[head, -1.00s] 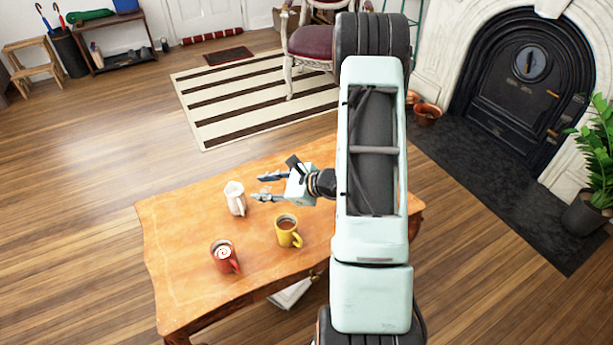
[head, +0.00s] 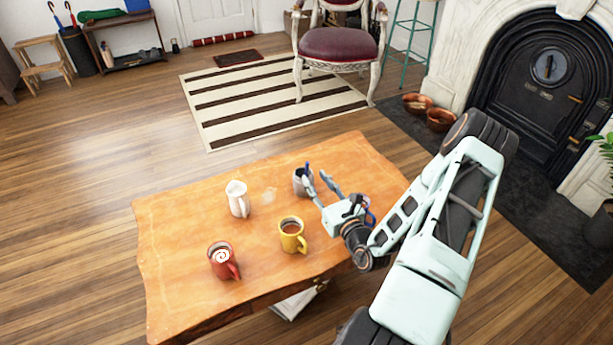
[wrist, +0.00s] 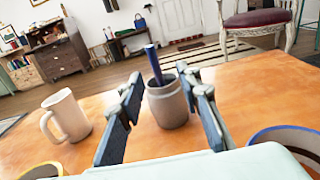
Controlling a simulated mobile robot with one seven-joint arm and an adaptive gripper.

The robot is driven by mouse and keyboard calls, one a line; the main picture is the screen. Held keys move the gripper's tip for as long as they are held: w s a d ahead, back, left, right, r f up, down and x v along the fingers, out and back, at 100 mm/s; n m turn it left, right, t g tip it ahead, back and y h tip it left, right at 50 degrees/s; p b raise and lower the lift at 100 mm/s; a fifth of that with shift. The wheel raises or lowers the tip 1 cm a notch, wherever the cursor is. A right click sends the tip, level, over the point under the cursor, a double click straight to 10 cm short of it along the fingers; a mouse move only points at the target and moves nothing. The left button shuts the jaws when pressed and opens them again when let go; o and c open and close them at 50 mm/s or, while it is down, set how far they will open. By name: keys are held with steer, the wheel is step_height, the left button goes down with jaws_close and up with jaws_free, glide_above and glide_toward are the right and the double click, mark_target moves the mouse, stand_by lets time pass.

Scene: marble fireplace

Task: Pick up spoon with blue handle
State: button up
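The blue spoon handle (head: 307,166) sticks up out of a grey cup (head: 299,183) near the back of the wooden table. In the wrist view the handle (wrist: 153,64) leans slightly left above the cup (wrist: 167,106). The spoon's lower part is hidden inside the cup. My gripper (head: 319,178) is open and empty, just to the right of the cup in the head view. In the wrist view its fingers (wrist: 163,82) spread on either side of the cup, which appears ahead between them. I cannot tell whether they touch the cup.
A white pitcher (head: 238,199), a yellow mug (head: 291,237) and a red mug (head: 221,262) stand on the table (head: 180,240). A blue-rimmed mug (wrist: 292,138) is close by at the right in the wrist view. The table's left part is clear.

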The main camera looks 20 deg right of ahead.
mark_target(308, 173)
steer(key=w, duration=0.1)
steer(key=w+b, duration=0.1)
steer(key=w, duration=0.1)
steer(key=w+b, duration=0.1)
steer(key=w, duration=0.1)
steer(key=shift+w+a+f, duration=0.2)
steer(key=shift+a+f, duration=0.15)
steer(key=shift+w+r, duration=0.1)
steer(key=shift+w, duration=0.2)
jaws_close()
